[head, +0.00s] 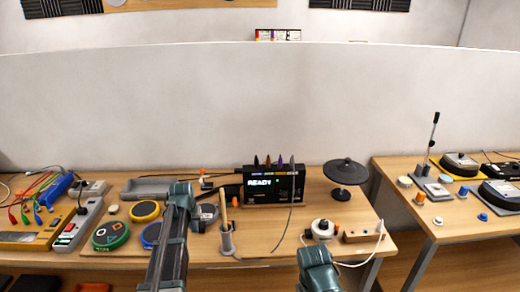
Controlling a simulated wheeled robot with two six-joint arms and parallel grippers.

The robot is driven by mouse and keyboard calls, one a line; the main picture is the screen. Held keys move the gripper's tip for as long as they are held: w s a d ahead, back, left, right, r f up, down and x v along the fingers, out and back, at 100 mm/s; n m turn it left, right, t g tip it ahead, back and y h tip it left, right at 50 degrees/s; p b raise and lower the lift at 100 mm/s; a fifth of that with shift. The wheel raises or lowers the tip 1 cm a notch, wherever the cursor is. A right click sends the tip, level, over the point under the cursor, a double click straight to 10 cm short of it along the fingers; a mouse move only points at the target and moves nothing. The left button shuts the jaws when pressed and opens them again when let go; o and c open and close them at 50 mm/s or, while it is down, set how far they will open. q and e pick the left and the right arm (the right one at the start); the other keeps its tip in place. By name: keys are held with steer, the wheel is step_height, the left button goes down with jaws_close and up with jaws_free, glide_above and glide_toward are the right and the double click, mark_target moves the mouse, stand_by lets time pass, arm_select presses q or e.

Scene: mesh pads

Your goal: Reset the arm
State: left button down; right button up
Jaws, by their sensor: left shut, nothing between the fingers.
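My left arm rises from the bottom edge in the head view and bends over the left table. Its gripper (207,213) is small and dark, and looks shut and empty. It is just left of a grey cup (227,239) holding wooden sticks (223,208); I cannot tell whether they touch. A blue-rimmed round pad (151,235) is partly hidden behind this arm. A green-rimmed pad (110,236) with coloured shapes and a yellow-rimmed pad (145,211) lie to its left. Of my right arm only a teal link shows at the bottom; its gripper is out of view.
A black module (273,187) reading READY stands at the table's back, with a black cymbal (345,171) to its right. A power strip (76,231) and a yellow meter with coloured leads are at left. A second table at right holds turntable-like devices. A gap separates the tables.

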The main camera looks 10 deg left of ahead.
arm_select(q)
steer(key=s+d+m+g, duration=0.1)
steer(key=s+d, duration=0.3)
steer(key=d, duration=0.5)
steer(key=s+d+m+g, duration=0.15)
steer(key=s+d, duration=0.25)
steer(key=d, duration=0.5)
steer(key=s+d+m+g, duration=0.1)
steer(key=s+d+m, duration=0.3)
steer(key=s+d, duration=0.9)
steer(key=s, duration=0.2)
steer(key=shift+s+d+f+y, duration=0.2)
steer(key=shift+s+f+y, duration=0.1)
steer(key=shift+f, duration=0.05)
